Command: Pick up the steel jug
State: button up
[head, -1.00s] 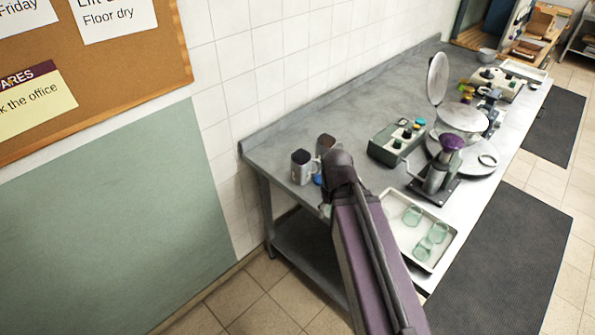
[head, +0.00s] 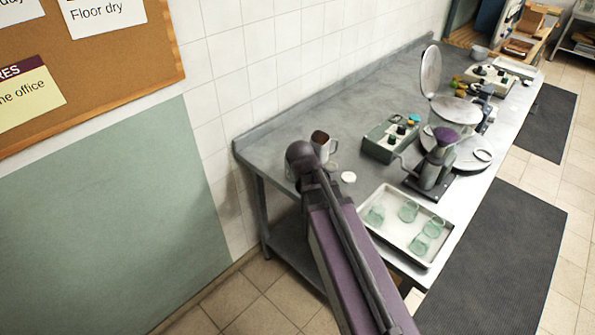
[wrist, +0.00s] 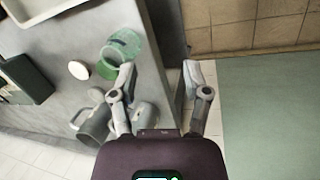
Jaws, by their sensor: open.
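Two grey metal vessels stand near the bench's end. In the head view one (head: 322,146) shows an open top and a handle; the other is mostly hidden behind my arm. In the wrist view a darker grey jug (wrist: 95,124) with a handle stands left of my gripper. A lighter vessel (wrist: 147,115) is partly covered by the left finger. I cannot tell for certain which is the steel jug. My gripper (wrist: 160,78) is open and empty, its fingers spread above the bench end. The head view hides its fingers behind the arm.
A green glass jar (wrist: 122,46) and a white lid (wrist: 79,70) are close to the left finger. The wall (head: 285,75) runs behind the bench.

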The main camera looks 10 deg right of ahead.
jog(key=w+a+n+t+h+b, duration=0.2)
jog(key=w+a+n+h+b, duration=0.2)
jog(key=w+n, duration=0.4)
jog(key=w+a+r+n+t+h+b, duration=0.1)
jog(key=w+a+n+t+h+b, duration=0.1)
jog(key=w+a+n+h+b, duration=0.2)
jog(key=w+a+n+h, duration=0.2)
jog(key=w+a+n, duration=0.2)
jog(key=w, duration=0.2)
jog(key=shift+a+r+n, duration=0.25)
jog(key=shift+r+n, duration=0.05)
jog(key=shift+n, duration=0.1)
jog(key=shift+d+b, duration=0.1)
jog(key=shift+b, duration=0.2)
jog(key=b+x, duration=0.3)
jog(key=x, duration=0.5)
jog(key=shift+d, duration=0.1)
